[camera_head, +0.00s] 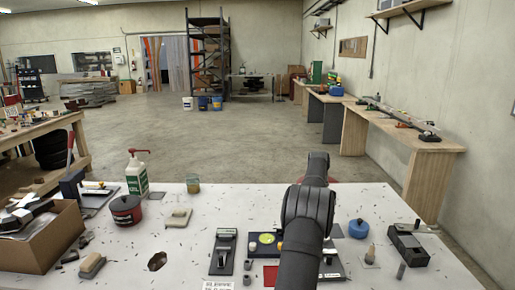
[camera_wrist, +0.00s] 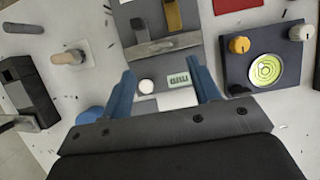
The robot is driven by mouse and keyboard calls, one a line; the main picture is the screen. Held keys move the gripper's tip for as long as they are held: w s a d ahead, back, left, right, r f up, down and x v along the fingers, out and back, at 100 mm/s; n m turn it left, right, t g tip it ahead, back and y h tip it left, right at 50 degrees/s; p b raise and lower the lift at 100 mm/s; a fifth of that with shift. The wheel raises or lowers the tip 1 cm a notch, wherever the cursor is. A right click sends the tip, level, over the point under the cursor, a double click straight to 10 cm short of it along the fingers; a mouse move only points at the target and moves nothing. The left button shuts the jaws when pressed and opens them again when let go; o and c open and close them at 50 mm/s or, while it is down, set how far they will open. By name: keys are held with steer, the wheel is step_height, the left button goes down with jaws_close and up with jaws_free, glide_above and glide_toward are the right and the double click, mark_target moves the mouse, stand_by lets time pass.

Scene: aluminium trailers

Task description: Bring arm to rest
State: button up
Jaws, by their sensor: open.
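My arm (camera_head: 305,220) reaches forward over the white work table (camera_head: 190,262) and hides the gripper in the head view. In the wrist view my gripper (camera_wrist: 165,88) has its two blue fingers spread apart, with nothing held between them. Below and between the fingers is a grey plate with a small display (camera_wrist: 179,79) and a white round button (camera_wrist: 146,86). The height of the fingertips above it cannot be told.
A dark panel (camera_wrist: 233,68) with a round green dial lies right of the fingers. A wooden peg (camera_wrist: 66,57) and black device (camera_wrist: 30,92) are left. A cardboard box (camera_head: 38,245), red-and-black tin (camera_head: 126,210) and bottle (camera_head: 137,176) stand on the table's left.

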steer(key=x, duration=0.7)
steer(key=shift+s, duration=0.15)
steer(key=shift+f+n, duration=0.25)
steer(key=shift+n, duration=0.15)
steer(key=n+h, duration=0.2)
steer(key=n, duration=0.2)
steer(key=shift+s+a+n, duration=0.1)
steer(key=shift+a+n, duration=0.05)
steer(key=shift+n, duration=0.15)
steer(key=n+t+h, duration=0.1)
steer(key=n, duration=0.3)
steer(key=shift+s+a, duration=0.1)
steer(key=n+t+h, duration=0.1)
steer(key=n, duration=0.3)
steer(key=shift+t, duration=0.3)
steer(key=n+t, duration=0.1)
steer(key=n, duration=0.3)
steer(key=shift+s+n+t+h, duration=0.2)
steer(key=shift+n+t+h, duration=0.1)
steer(key=shift+t, duration=0.1)
steer(key=shift+v, duration=2.75)
